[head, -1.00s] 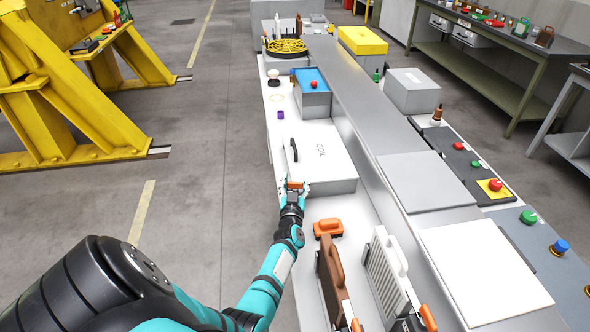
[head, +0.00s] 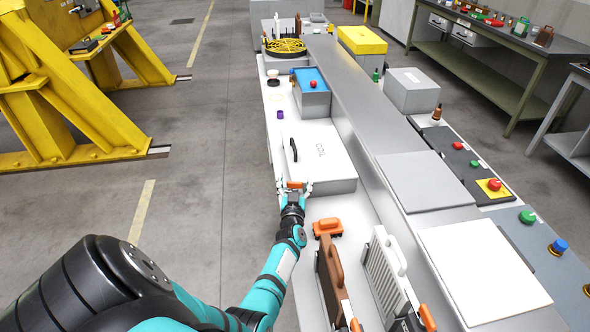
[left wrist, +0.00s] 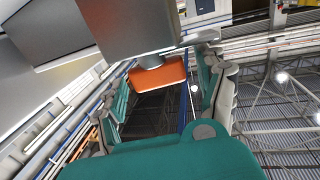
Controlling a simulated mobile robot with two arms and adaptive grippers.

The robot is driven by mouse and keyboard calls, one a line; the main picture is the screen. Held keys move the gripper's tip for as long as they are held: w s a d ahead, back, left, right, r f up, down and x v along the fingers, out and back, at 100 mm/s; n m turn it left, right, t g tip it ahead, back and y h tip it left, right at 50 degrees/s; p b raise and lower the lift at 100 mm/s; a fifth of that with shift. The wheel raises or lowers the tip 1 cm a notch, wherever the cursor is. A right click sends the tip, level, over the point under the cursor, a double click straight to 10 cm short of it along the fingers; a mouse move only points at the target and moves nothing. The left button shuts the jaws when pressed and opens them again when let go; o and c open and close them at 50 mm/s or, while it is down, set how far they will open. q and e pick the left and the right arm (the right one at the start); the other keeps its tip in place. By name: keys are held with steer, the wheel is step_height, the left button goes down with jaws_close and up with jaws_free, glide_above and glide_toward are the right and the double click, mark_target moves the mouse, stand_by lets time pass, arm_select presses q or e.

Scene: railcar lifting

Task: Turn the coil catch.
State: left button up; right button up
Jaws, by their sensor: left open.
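The white coil box (head: 322,165), marked COIL, lies closed on the long white bench and has a black handle on its left side. The orange coil catch (head: 296,185) sits at the box's near end. My left gripper (head: 294,189) is at that end, with its fingers on either side of the catch. In the left wrist view the catch (left wrist: 160,78) is an orange bar on a short grey stem under the box. It lies between the two open fingers (left wrist: 163,92), with gaps visible beside it. My right gripper is in neither view.
An orange-handled block (head: 327,228), a brown panel (head: 331,275) and a white finned panel (head: 385,270) stand near my forearm. A blue-topped box (head: 311,92) with a red knob stands beyond the coil box. The floor to the left is clear up to the yellow stand (head: 60,100).

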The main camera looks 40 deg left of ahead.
arm_select(q)
steer(key=v, duration=0.7)
steer(key=shift+s, duration=0.2)
steer(key=shift+d, duration=0.15)
